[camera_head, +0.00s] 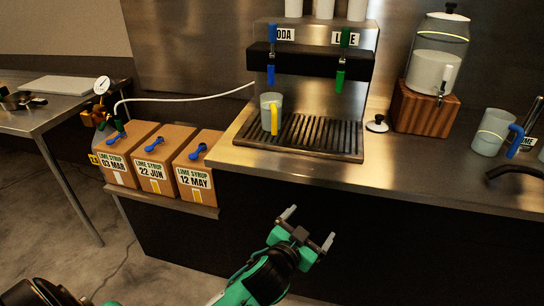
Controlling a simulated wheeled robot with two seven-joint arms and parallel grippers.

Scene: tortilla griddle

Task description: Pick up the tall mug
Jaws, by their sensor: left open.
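A tall grey mug with a yellow handle (266,108) stands upright on the drip tray of the drink dispenser, below the blue tap. Its handle faces the front right. A second grey mug with a blue handle (490,133) stands on the counter at the right. My left gripper (306,224) is open and empty. It is in front of the counter, lower in the picture than the yellow-handled mug and well apart from it. My right gripper is not in view.
The dispenser (312,91) has a blue and a green tap over its slotted drip tray (330,141). Several syrup boxes (157,181) stand on a lower shelf at left. A glass jar (436,66) sits on a wooden block. The counter's front edge (380,182) lies before my gripper.

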